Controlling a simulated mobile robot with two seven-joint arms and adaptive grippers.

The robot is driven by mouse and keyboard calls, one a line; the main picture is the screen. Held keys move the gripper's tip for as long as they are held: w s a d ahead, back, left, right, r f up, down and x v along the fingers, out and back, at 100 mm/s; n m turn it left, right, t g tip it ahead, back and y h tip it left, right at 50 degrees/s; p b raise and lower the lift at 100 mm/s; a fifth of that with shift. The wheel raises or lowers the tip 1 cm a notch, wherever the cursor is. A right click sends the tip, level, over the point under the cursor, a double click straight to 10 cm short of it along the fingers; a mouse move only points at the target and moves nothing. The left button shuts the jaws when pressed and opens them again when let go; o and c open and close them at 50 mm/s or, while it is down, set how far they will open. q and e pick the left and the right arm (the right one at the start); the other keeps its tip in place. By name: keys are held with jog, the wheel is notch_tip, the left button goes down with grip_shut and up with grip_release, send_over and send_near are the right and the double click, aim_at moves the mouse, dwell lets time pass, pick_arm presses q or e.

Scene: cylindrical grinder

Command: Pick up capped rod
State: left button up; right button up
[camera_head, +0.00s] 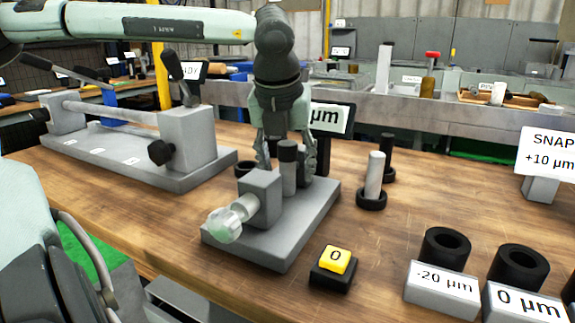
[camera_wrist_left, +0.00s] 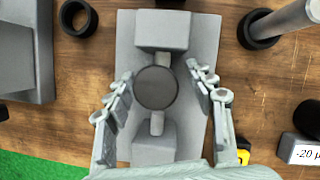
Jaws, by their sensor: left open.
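The capped rod (camera_head: 288,172) stands upright on the grey gauge stand (camera_head: 312,205), a grey cylinder with a dark cap. In the left wrist view its round dark cap (camera_wrist_left: 156,88) shows from above, between two grey blocks of the stand. My left gripper (camera_head: 286,165) points down over the stand, with a finger on each side of the rod. In the left wrist view my left gripper (camera_wrist_left: 160,76) is open, with visible gaps between both fingers and the cap. My right gripper is not in view.
A light rod in a black ring base (camera_head: 371,199) stands right of the stand. A yellow 0 button (camera_head: 335,260) and black rings (camera_head: 446,245) with labels are in front right. A grey bench fixture (camera_head: 187,137) is at left. A black display (camera_head: 331,118) stands behind the gripper.

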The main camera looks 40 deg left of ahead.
pick_arm(q)
jog(key=shift+w+f, duration=0.1)
jog(key=shift+f, duration=0.1)
grip_shut()
dwell(0.3)
jog(key=shift+r, duration=0.1)
